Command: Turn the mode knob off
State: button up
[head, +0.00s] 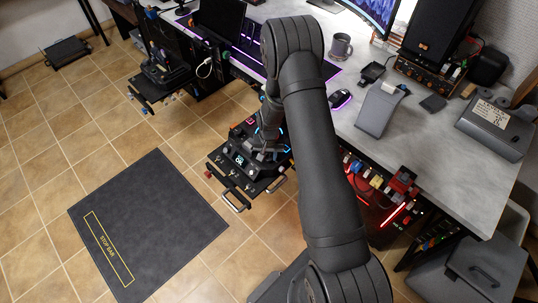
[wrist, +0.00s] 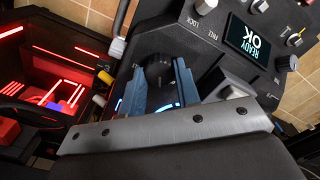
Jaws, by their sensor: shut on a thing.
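A black control panel (head: 228,158) with lit blue marks and small switches stands beside the desk in the head view. My gripper reaches down onto it, partly hidden by my arm. In the wrist view, my gripper (wrist: 158,84) has its two blue fingers on either side of a dark round knob (wrist: 159,72), which I take to be the mode knob, and is shut on it. The fingers cover much of the knob, so its pointer and setting cannot be read. A small display (wrist: 245,40) on the panel reads "READY OK", upside down. A lit blue-white arc shows beneath the fingers.
Other knobs and switches (wrist: 294,40) sit close by on the panel, with "LOCK" and "FREE" labels near one. The grey desk (head: 430,125) holds a mug (head: 340,46), a mouse (head: 339,99) and devices. A dark floor mat (head: 150,215) lies left of the panel.

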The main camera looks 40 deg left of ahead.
aim_at(269, 157)
jog(key=n, duration=0.6)
dwell(0.3)
jog(key=shift+n, duration=0.3)
jog(key=o, duration=1)
notch_tip(269, 157, up, 17)
jog(key=shift+r, duration=0.2)
dwell(0.5)
